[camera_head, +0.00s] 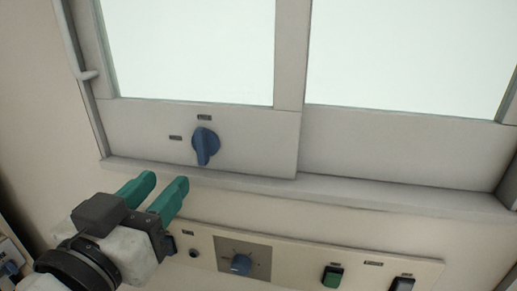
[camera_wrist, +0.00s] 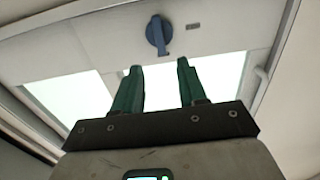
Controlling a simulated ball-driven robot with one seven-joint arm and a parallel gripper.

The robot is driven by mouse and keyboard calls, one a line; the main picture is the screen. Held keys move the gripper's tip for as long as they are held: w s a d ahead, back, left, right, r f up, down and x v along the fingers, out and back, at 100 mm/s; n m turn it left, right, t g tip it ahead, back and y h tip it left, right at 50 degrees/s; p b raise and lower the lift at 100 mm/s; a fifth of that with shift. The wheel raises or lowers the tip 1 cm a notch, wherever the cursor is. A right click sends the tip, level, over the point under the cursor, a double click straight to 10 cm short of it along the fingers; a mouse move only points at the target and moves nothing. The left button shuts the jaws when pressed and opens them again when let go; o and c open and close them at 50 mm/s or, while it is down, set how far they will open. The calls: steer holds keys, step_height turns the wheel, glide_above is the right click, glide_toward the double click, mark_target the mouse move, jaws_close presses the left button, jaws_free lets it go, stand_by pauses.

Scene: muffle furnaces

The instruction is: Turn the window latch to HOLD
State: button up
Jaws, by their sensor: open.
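The window latch (camera_head: 204,146) is a blue knob on the lower frame of the left window pane. Its handle points downward in the head view, with one small dark label above it and one to its left; the lettering is too small to read. My gripper (camera_head: 166,190) has two green fingers, apart and empty. It is below and to the left of the latch in the head view, not touching it. In the wrist view, my gripper (camera_wrist: 161,72) shows its fingers apart, with the latch (camera_wrist: 158,35) beyond their tips.
The window sill (camera_head: 330,193) runs below the panes. Under it, a wall panel (camera_head: 305,262) carries a blue dial (camera_head: 241,264), a green switch (camera_head: 333,276) and a dark switch (camera_head: 402,284). A pale bent bar (camera_head: 75,45) is at the window's left edge. The space before the latch looks clear.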

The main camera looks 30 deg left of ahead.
mark_target(199, 147)
steer(key=p+x, duration=0.2)
steer(key=x, duration=0.8)
steer(key=shift+w, duration=0.4)
steer(key=shift+c, duration=0.4)
jaws_close()
